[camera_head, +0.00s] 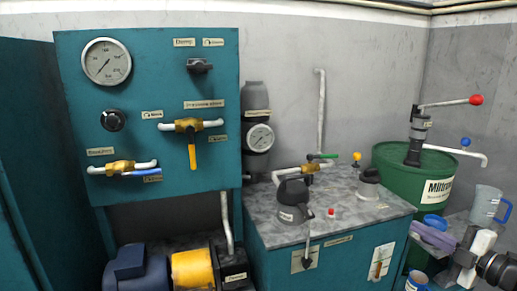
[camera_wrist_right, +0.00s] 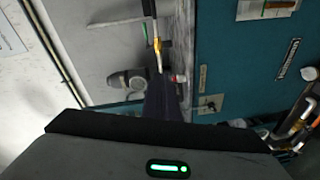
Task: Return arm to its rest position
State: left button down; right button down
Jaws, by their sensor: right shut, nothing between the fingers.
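My right arm enters the head view at the lower right edge as white and black links. My right gripper (camera_head: 466,258) is there, small and partly hidden, beside the green drum and in front of several blue containers. In the right wrist view, the dark fingers of my right gripper (camera_wrist_right: 165,98) are together, with nothing seen between them. They show against the grey top of the teal cabinet. My left arm and gripper are not in view.
A teal cabinet (camera_head: 345,262) carries a dark filler cap (camera_head: 293,200). A green drum (camera_head: 387,160) has a red-knobbed pump lever (camera_head: 450,103). A light blue jug (camera_head: 485,205) stands close above my right arm.

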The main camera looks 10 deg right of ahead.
jog(key=s+a+f+m+g+h, duration=0.1)
jog(key=s+a+f+m, duration=0.25)
jog(key=f, duration=0.35)
jog(key=s+a+f+m+g, duration=0.1)
jog(key=s+a+f+m, duration=0.1)
jog(key=a+f, duration=0.45)
jog(key=s+a+f+m+g+h, duration=0.1)
jog(key=s+a+f+m, duration=0.15)
jog(key=f, duration=0.65)
jog(key=s+a+f+m+g, duration=0.2)
jog(key=s+a+f, duration=0.3)
jog(key=s+a, duration=0.3)
jog(key=s+a+f+m+g, duration=0.3)
jog(key=s+a, duration=0.6)
jog(key=a, duration=0.7)
notch_tip(320, 180, down, 2)
jog(key=shift+s+f+m+y, duration=0.1)
jog(key=shift+s+m+y, duration=0.15)
jog(key=shift+m, duration=0.95)
